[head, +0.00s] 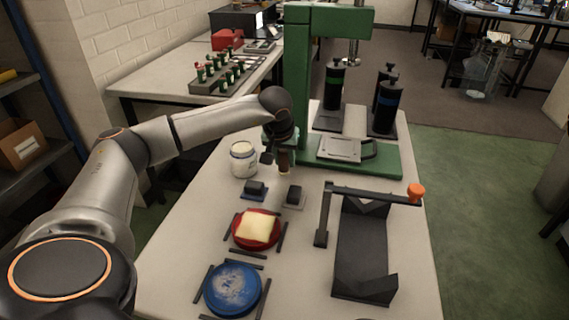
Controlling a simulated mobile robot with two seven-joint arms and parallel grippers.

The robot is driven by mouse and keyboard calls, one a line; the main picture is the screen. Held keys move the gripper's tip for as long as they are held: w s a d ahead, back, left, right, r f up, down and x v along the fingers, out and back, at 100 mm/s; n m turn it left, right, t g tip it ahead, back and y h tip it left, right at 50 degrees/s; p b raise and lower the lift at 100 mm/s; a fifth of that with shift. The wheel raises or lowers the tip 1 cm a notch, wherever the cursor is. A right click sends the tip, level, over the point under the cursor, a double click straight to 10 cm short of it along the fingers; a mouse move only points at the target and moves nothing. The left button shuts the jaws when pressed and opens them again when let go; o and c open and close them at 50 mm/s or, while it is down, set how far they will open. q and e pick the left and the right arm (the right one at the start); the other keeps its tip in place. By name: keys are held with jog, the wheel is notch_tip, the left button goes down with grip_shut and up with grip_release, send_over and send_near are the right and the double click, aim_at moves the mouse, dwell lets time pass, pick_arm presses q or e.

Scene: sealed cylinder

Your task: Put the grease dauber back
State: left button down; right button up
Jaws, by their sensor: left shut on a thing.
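My left gripper (279,150) is over the white table, just right of the jar and in front of the green press. It is shut on a small upright brown piece (284,161), which looks like the grease dauber. Its lower end hangs close to the table top; I cannot tell whether it touches. My gripper and wrist hide its upper part. A white jar (243,162) with pale contents stands open to the left of the gripper, apart from it. My right gripper is not in view.
The green press (300,60) stands behind, with black cylinders (387,105) beside it. Two small dark blocks (255,189), a red dish (255,230) with a yellow cloth, a blue dish (233,289) and a black V-shaped cradle (362,250) with an orange knob stand in front.

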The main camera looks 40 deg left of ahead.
pick_arm(q)
jog(key=shift+f, duration=0.65)
jog(key=shift+f, duration=0.15)
jog(key=c, duration=0.6)
grip_release()
jog(key=shift+s+r, duration=0.1)
jog(key=shift+r, duration=0.45)
jog(key=p+v, duration=0.1)
jog(key=v, duration=1)
jog(key=shift+s, duration=0.15)
jog(key=shift+r, duration=0.1)
